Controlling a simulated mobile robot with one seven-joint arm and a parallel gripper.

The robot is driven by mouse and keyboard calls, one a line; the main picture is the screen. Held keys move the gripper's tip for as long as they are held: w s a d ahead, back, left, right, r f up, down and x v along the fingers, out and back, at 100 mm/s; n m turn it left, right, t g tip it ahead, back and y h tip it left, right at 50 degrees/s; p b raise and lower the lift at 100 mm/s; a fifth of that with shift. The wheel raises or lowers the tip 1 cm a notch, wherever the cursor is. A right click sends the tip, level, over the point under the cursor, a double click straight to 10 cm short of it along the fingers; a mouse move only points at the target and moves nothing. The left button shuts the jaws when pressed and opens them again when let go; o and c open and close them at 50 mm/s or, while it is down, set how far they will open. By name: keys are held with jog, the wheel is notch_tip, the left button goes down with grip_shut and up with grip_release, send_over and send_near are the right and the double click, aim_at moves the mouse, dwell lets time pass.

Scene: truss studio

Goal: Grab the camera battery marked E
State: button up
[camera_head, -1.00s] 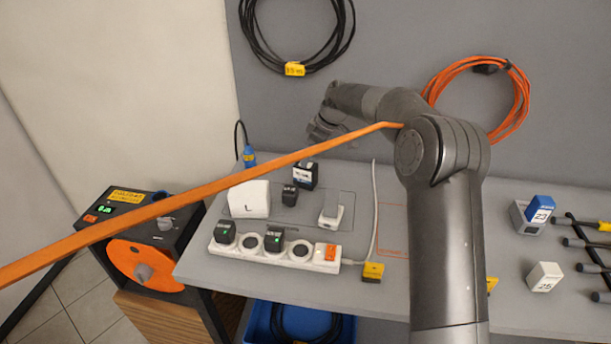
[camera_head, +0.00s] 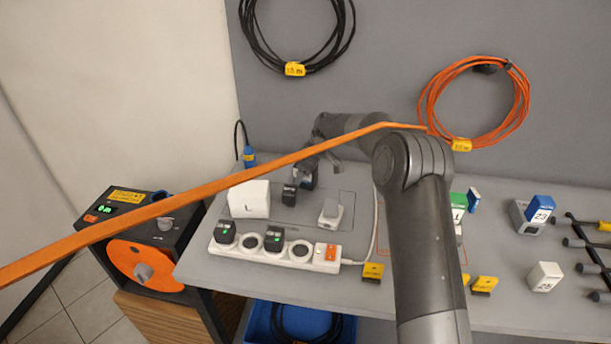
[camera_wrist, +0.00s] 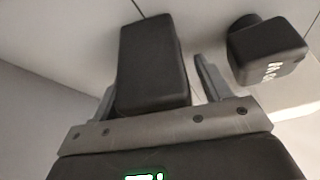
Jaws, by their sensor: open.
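My gripper (camera_head: 320,162) is over the back left of the bench, pointing down and open. In the wrist view, my gripper (camera_wrist: 155,80) has a black block (camera_wrist: 152,48), likely a camera battery, between its two fingers, with no visible grip on it. Its marking is not visible, so I cannot tell if it is E. In the head view the block (camera_head: 308,183) is partly hidden by my gripper. A second black block (camera_head: 289,194) stands just left and in front; in the wrist view this second block (camera_wrist: 268,52) shows small blurred white marks.
A white box (camera_head: 249,199) stands to the left and a white adapter (camera_head: 331,214) to the front right. A white power strip (camera_head: 258,253) with black plugs runs along the front. An orange bar crosses the head view in front of the bench.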

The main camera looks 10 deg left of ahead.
jog(key=shift+c, duration=0.3)
jog(key=c, duration=1.3)
jog(key=shift+c, duration=0.6)
jog(key=shift+r, duration=0.15)
